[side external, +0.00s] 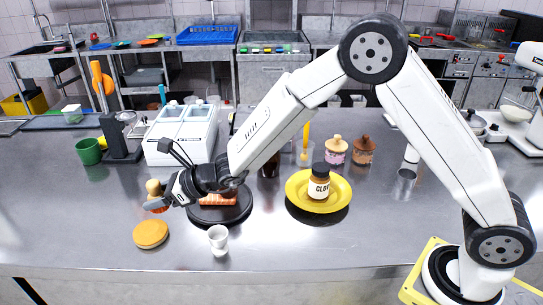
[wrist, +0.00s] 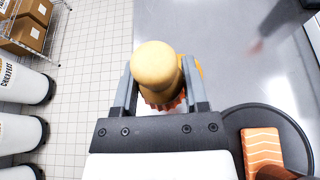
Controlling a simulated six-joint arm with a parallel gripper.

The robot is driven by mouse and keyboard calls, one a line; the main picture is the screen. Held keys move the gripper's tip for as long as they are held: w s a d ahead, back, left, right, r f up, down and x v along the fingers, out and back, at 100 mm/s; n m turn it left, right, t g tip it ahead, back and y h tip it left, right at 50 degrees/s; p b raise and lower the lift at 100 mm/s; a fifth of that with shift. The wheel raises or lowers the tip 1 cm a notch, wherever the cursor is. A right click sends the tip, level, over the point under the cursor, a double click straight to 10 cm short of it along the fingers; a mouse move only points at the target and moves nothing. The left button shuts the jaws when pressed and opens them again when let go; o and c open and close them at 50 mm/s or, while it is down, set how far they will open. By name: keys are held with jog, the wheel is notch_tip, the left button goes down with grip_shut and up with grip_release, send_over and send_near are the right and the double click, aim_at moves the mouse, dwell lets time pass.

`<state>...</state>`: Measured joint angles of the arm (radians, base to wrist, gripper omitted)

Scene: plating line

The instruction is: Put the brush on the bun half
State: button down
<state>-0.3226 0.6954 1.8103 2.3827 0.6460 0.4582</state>
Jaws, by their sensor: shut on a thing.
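The brush (wrist: 155,62) has a rounded tan handle and reddish bristles pointing down. My gripper (wrist: 157,95) is shut on it, with one finger on each side. In the side view the brush (side external: 153,187) is held upright in my gripper (side external: 160,201), above the counter at the left. The bun half (side external: 151,233) is a round orange-yellow piece lying on the counter near its front edge, below the brush and apart from it. In the wrist view only an orange sliver of the bun half (wrist: 199,66) shows behind the brush; the rest is hidden.
A dark round plate (side external: 240,212) with salmon lies right of my gripper, partly under my arm. A small white cup (side external: 218,239) stands in front of it. A yellow plate (side external: 337,203) bears a clove jar (side external: 319,184). A green mug (side external: 88,151) stands back left.

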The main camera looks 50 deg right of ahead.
send_over(149, 229)
notch_tip(149, 229, down, 6)
jog(key=shift+s+d, duration=0.1)
jog(key=shift+s, duration=0.05)
jog(key=shift+f, duration=0.1)
jog(key=shift+w+f, duration=0.2)
jog(key=shift+f, duration=1.55)
jog(key=shift+f, duration=0.1)
jog(key=shift+c, duration=0.5)
grip_release()
